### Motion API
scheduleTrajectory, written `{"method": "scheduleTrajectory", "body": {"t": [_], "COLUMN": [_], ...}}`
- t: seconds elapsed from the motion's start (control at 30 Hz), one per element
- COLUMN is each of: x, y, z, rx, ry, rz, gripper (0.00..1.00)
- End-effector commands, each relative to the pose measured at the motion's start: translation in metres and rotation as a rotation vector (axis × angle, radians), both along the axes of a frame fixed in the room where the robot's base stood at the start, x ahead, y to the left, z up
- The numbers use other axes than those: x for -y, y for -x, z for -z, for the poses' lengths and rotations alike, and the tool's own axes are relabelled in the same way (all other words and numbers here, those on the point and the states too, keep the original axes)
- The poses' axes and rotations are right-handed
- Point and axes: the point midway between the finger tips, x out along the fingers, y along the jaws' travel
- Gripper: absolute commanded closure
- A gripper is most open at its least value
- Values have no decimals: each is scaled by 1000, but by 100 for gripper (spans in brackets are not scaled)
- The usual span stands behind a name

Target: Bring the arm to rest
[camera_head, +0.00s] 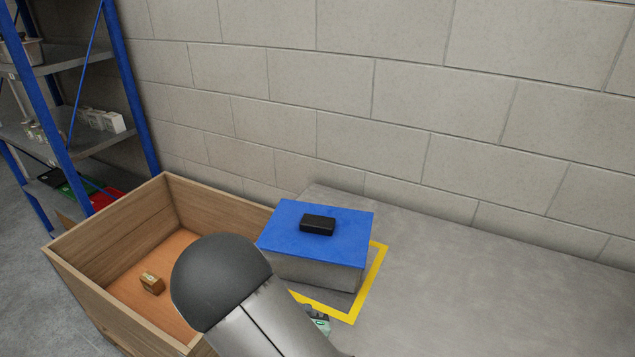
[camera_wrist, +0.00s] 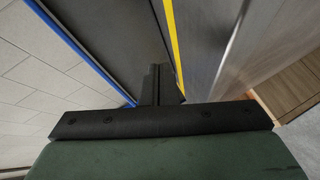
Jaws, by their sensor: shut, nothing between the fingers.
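My gripper (camera_wrist: 160,84) shows in the wrist view, its dark fingers together and nothing between them. The fingers point toward the grey side of a blue-topped box, and the gap to it is hard to judge. In the head view my arm's dark rounded joint and grey link fill the lower middle and hide most of the gripper. A small greenish part shows beside the link there, and I cannot tell what it is.
The blue-topped box (camera_head: 284,239) carries a black block (camera_head: 318,224) and stands within a yellow outline (camera_head: 371,280) on the grey surface (camera_head: 450,290). A wooden crate (camera_head: 105,217) at left holds a small brown box (camera_head: 152,283). Blue shelving (camera_head: 128,85) stands behind. The surface at right is clear.

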Motion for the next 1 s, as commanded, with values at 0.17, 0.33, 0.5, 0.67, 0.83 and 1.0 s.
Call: {"method": "scheduleTrajectory", "body": {"t": [0.17, 0.33, 0.5, 0.67, 0.83, 1.0], "x": [34, 62, 100, 142, 172, 181], "y": [-10, 9, 53, 112, 166, 186], "z": [-6, -34, -79, -120, -147, -155], "rx": [-354, -649, -882, -1023, -1087, -1105], "ry": [-329, -573, -723, -774, -778, -771], "rz": [252, 445, 641, 859, 1055, 1132], "gripper": [100, 100, 100, 100, 100, 100]}}
